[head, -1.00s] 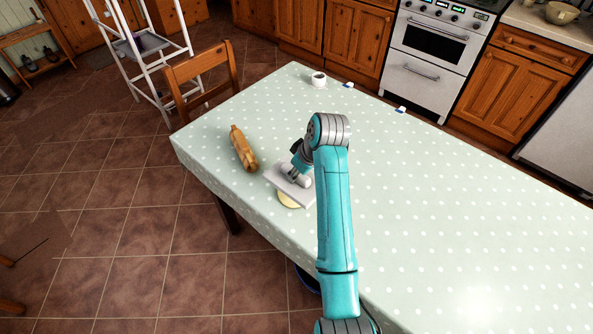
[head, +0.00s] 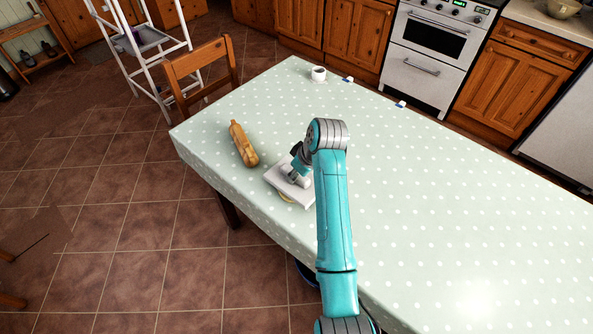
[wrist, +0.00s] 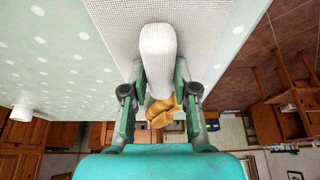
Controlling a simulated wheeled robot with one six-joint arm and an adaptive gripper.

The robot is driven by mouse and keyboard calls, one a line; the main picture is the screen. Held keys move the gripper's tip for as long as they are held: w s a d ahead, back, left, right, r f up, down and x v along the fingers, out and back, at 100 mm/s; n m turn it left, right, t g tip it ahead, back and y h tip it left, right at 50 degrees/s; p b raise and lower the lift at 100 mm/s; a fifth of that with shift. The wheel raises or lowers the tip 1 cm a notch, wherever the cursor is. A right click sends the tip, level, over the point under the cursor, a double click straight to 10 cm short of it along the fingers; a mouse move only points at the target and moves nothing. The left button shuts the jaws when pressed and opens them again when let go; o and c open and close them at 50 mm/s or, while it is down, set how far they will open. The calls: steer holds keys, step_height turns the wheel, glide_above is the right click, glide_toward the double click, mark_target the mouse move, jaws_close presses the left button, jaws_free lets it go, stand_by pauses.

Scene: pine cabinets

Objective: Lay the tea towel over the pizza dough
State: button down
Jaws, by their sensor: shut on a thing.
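The pale tea towel (head: 283,187) is a flat, whitish square near the table's front left edge. It covers most of the pizza dough (head: 286,199), of which only a thin yellowish strip shows under its near edge. My gripper (head: 297,177) is above the towel, shut on a raised white fold. In the wrist view, my gripper's fingers (wrist: 158,74) stand on both sides of this rounded fold of the towel (wrist: 157,45), with the woven sheet spreading behind it. The dough is not visible in the wrist view.
A brown rolling pin or loaf (head: 243,145) lies left of the towel on the dotted tablecloth (head: 430,200). A white cup (head: 319,73) stands at the far end. A wooden chair (head: 200,72) is at the left edge. The table's right side is clear.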

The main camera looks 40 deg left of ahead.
steer(key=shift+f, duration=0.3)
stand_by(0.6)
steer(key=c, duration=0.8)
jaws_free()
steer(key=v, duration=1)
steer(key=shift+r, duration=0.15)
steer(key=shift+v, duration=0.85)
